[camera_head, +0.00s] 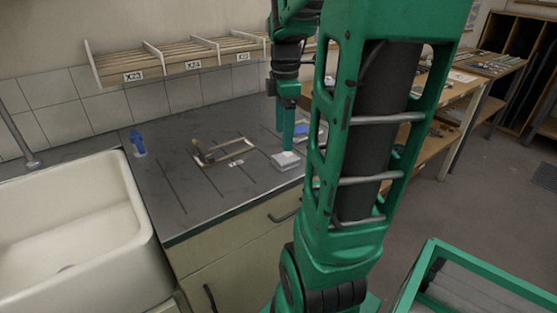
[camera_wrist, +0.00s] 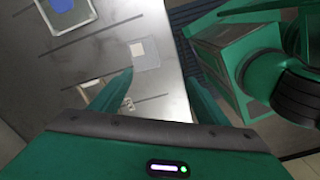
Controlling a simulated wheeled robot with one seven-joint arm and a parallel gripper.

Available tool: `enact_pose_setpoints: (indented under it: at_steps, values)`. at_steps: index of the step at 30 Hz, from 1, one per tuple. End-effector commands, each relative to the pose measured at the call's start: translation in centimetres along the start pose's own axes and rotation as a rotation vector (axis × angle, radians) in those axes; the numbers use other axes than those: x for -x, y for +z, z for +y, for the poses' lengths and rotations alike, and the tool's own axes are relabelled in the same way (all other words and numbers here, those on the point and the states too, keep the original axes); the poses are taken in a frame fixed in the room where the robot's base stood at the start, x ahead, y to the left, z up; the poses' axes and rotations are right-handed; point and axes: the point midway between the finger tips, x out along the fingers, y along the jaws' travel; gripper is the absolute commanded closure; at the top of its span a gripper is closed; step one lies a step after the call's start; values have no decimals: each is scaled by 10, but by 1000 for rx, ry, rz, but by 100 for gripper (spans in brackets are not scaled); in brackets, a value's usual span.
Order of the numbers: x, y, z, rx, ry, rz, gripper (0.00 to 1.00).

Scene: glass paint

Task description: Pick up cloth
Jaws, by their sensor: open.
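A small pale square (camera_head: 287,155), which may be the cloth, lies on a light grey flat block (camera_head: 285,163) near the front edge of the dark counter. In the wrist view the pale square (camera_wrist: 137,49) lies on the grey block (camera_wrist: 147,56), just beyond my fingertips. My gripper (camera_head: 288,143) points down close above it. My gripper (camera_wrist: 158,77) is open with nothing between its fingers. I cannot tell whether a fingertip touches the block. A blue item (camera_wrist: 62,4) in a shallow tray (camera_wrist: 70,23) could also be a cloth.
A blue bottle (camera_head: 138,143) stands beside the white sink (camera_head: 75,225). A wooden frame-like item (camera_head: 220,150) lies mid-counter. A labelled wooden rack (camera_head: 180,60) hangs on the wall behind. The counter's left part has free room.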

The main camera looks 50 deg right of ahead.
Motion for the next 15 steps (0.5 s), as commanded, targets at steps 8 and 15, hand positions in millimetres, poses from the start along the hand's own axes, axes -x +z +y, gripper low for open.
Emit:
enact_pose_setpoints:
  at_steps: [8, 15]
  values:
    - [7, 17, 39, 334, 0, 3, 31]
    - [-12, 20, 43, 388, -2, 4, 31]
